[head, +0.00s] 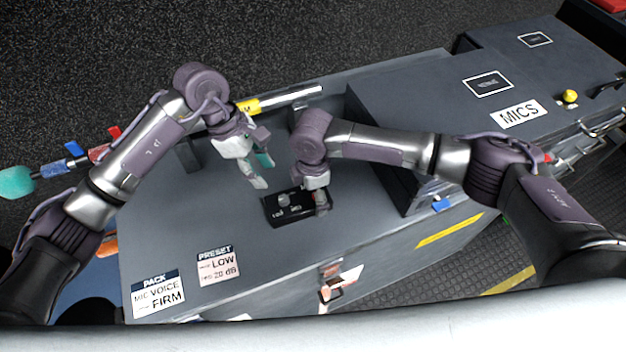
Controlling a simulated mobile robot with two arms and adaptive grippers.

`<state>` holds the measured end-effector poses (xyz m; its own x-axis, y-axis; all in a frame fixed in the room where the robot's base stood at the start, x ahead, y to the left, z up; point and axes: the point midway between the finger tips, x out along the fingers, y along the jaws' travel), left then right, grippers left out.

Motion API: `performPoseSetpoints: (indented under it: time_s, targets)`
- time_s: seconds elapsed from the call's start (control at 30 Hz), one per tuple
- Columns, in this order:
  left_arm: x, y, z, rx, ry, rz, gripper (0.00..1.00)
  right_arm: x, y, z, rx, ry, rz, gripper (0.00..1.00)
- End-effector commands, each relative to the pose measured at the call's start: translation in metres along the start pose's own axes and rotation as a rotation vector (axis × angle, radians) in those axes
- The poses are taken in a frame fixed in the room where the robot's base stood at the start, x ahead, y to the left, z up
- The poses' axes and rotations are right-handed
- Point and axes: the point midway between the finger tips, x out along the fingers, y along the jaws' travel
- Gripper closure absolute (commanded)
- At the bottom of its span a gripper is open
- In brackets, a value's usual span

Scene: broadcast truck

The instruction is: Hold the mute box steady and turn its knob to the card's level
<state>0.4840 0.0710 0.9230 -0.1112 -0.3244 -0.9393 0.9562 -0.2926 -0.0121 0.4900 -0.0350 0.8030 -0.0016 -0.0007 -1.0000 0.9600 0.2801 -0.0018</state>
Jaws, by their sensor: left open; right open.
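The mute box (291,220) is a small black box with white markings, lying on the grey case top in the middle of the head view. Its grey knob (283,199) stands on its upper face; the setting is too small to read. The preset card (219,266) reads LOW and 20 dB and lies left of the box, nearer to me. My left gripper (262,172) is open and empty, above and beyond the box. My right gripper (321,205) is open at the box's right end; its fingers are partly hidden, and I cannot tell whether they touch it.
A pack card (158,293) reading MIC VOICE FIRM lies at the case's near left. A dark case labelled MICS (519,113) stands at the right.

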Motion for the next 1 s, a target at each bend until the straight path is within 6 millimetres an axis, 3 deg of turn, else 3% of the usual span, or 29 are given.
performPoseSetpoints:
  time_s: [0.2,0.47,0.87,0.93,1.0]
  targets:
    - [-0.0001,0.0,0.0,0.0,0.0,0.0,0.58,0.0133,0.0,-0.0001,-0.001,0.0,0.001,0.0]
    - [0.0,0.0,0.0,0.0,0.0,0.0,0.58,0.014,0.0001,0.0,-0.001,0.0,0.001,0.0]
    - [0.0,0.0,0.0,0.0,0.0,0.0,0.58,0.0136,0.0001,0.0001,-0.001,0.0,0.001,0.67]
    - [-0.0006,0.0004,-0.0002,0.003,0.0,-0.001,0.5,0.0135,0.0001,0.0001,-0.001,0.0,0.001,0.69]
    - [-0.0058,0.0028,-0.0012,0.033,-0.003,-0.009,0.48,0.0134,0.0001,0.0001,-0.001,0.0,0.001,0.69]
